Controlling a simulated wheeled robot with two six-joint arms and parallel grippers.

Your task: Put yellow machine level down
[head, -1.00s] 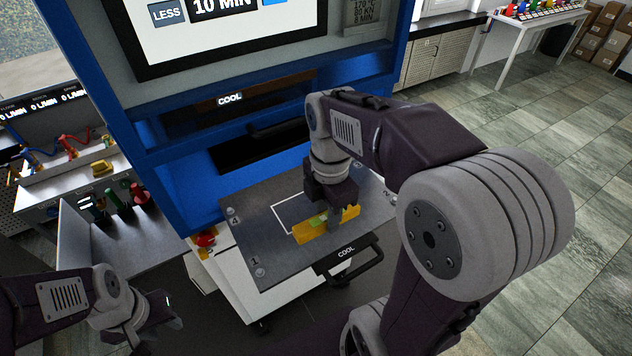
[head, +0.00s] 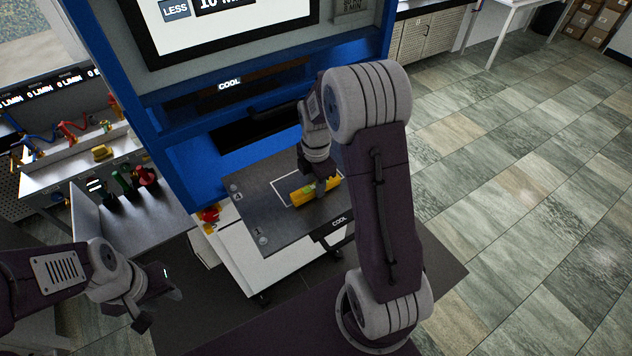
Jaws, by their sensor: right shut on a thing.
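The yellow machine level (head: 302,196) is at the grey metal plate (head: 262,212) marked COOL, lying across a white outline near the plate's middle. My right gripper (head: 324,188) is above the plate and shut on the level near its right end. The arm hides part of the level and the plate's right side. I cannot tell whether the level touches the plate. My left gripper (head: 158,305) is at the lower left, away from the plate. It is empty, with its fingers apart.
The blue press (head: 190,165) with a screen stands behind the plate. Tiled floor (head: 520,190) is clear at the right.

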